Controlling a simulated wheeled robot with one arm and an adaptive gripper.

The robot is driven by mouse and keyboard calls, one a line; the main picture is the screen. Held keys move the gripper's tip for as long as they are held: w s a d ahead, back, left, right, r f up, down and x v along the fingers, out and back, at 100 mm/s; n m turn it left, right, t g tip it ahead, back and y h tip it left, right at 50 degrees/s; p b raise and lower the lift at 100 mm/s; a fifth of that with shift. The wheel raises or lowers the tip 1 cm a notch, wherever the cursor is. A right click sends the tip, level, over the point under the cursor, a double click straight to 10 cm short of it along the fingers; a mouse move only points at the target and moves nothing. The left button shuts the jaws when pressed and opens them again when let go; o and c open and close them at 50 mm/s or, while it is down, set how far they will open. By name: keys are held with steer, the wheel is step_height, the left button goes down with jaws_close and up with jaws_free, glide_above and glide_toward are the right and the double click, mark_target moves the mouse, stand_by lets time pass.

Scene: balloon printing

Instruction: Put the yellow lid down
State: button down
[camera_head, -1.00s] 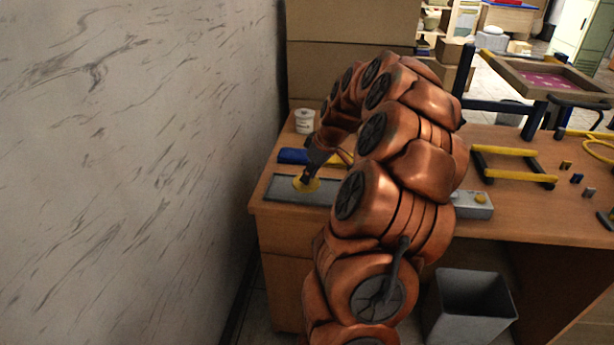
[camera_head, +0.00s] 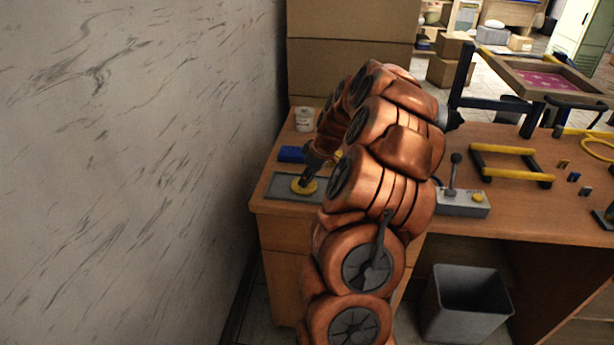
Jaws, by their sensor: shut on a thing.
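The yellow lid (camera_head: 304,187) is a small round disc at the left end of the table, over a flat grey tray (camera_head: 281,190). My gripper (camera_head: 305,181) reaches down and is shut on the lid from above. The lid is at or just above the tray surface; I cannot tell whether it touches. My arm hides the tray's right part.
A white jar (camera_head: 304,119) and a blue block (camera_head: 291,154) stand behind the tray. A grey control box (camera_head: 463,201) with a lever, a yellow-barred frame (camera_head: 510,150) and small clips are on the right. A bin (camera_head: 466,302) stands below. The wall (camera_head: 130,170) is close on the left.

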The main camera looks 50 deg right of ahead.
steer(key=shift+f, duration=0.15)
steer(key=c, duration=1)
jaws_free()
steer(key=shift+c, duration=0.2)
